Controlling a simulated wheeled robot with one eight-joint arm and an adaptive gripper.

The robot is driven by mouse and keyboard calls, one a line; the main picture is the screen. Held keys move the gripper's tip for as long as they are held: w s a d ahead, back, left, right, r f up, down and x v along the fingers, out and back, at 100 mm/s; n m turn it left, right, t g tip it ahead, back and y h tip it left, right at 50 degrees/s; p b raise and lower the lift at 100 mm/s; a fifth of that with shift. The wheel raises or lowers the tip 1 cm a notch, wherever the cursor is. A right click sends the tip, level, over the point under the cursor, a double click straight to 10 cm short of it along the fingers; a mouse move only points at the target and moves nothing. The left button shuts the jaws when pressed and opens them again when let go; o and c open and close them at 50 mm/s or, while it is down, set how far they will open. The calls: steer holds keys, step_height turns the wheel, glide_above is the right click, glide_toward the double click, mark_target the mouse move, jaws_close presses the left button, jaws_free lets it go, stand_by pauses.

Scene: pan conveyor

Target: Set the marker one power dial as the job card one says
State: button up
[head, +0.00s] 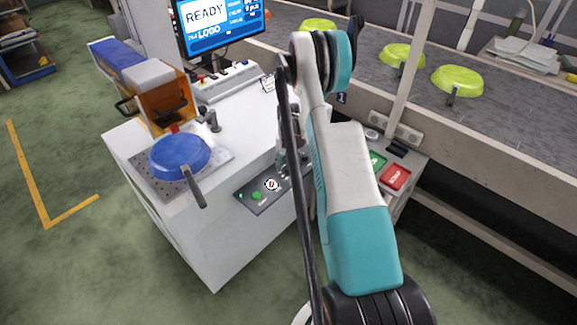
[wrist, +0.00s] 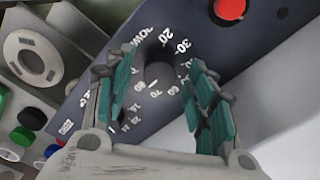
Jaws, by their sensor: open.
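The power dial (wrist: 157,66) is a dark round knob on a dark panel in the wrist view, with white numbers such as 20 and 30 printed around it. My gripper (wrist: 160,72) is open, with one teal-padded finger on each side of the knob. I cannot tell whether the pads touch it. The knob's pointer and its setting are not clear. In the head view the gripper (head: 283,165) is over the dark control panel (head: 257,199) on the white cabinet's front, partly hidden by my arm. A small white card (head: 268,83) lies by the monitor; its text is too small to read.
A red button (wrist: 230,9) is near the dial. A blue pan (head: 180,156) sits on a metal plate on the cabinet. The monitor (head: 222,22) reads READY. Lime pans (head: 456,80) are on the conveyor. Green (head: 376,160) and red (head: 395,177) pads are at right.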

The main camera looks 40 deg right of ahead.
steer(key=c, duration=1.1)
steer(key=shift+n, duration=0.3)
steer(key=n+b, duration=0.2)
steer(key=n, duration=0.2)
steer(key=shift+n, duration=0.3)
steer(key=n+b, duration=0.1)
steer(key=n, duration=0.4)
steer(key=shift+n+b, duration=0.3)
steer(key=n+b, duration=0.1)
steer(key=n, duration=0.9)
steer(key=shift+b, duration=0.4)
steer(key=shift+n, duration=0.4)
